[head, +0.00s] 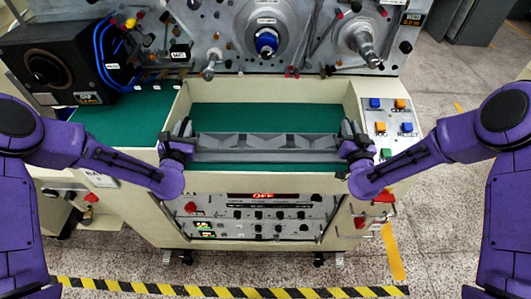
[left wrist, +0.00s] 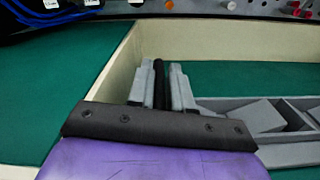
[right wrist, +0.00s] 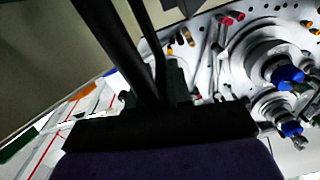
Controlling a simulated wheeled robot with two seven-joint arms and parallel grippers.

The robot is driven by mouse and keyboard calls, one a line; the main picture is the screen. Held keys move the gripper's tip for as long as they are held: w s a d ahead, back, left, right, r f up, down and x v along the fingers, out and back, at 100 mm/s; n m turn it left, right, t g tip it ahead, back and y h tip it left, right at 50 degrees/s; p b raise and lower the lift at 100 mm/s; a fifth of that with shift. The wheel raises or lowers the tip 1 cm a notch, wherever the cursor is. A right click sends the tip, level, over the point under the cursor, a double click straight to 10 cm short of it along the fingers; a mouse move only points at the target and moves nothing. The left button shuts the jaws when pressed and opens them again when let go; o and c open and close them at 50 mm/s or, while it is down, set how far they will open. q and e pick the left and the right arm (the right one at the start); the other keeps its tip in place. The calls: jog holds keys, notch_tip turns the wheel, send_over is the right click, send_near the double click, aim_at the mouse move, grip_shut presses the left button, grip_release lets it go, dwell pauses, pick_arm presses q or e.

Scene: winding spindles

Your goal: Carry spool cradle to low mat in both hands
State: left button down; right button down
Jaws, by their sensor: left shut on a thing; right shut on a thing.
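The grey spool cradle (head: 265,143), a long tray with angled dividers, spans level between my two grippers over the green mat (head: 265,117) in the machine's recessed bay. I cannot tell if it touches the mat. My left gripper (head: 181,131) is shut on its left end; in the left wrist view the fingers (left wrist: 160,84) close around a black upright piece, with the cradle (left wrist: 262,117) to the right. My right gripper (head: 352,132) is shut on its right end. The right wrist view is dark and its grip is hard to make out.
Cream walls (head: 176,104) enclose the bay. A raised green surface (head: 120,121) with a black box (head: 62,62) lies left, a button panel (head: 391,116) right. Spindles (head: 266,42) project from the back panel. The control front (head: 262,217) is below.

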pick_arm(q)
jog(key=c, duration=1)
grip_release()
jog(key=shift+s+d, duration=0.2)
jog(key=shift+s, duration=0.05)
jog(key=shift+c, duration=0.2)
pick_arm(e)
jog(key=c, duration=1)
grip_release()
jog(key=shift+s, duration=0.3)
jog(key=shift+c, duration=0.2)
pick_arm(q)
jog(key=shift+w+f, duration=0.1)
jog(key=shift+w, duration=0.1)
pick_arm(e)
jog(key=shift+w+d+f, duration=0.1)
jog(key=shift+w+f, duration=0.05)
jog(key=shift+w, duration=0.05)
jog(key=shift+s, duration=0.1)
pick_arm(q)
jog(key=s, duration=1.2)
pick_arm(e)
jog(key=s, duration=1.2)
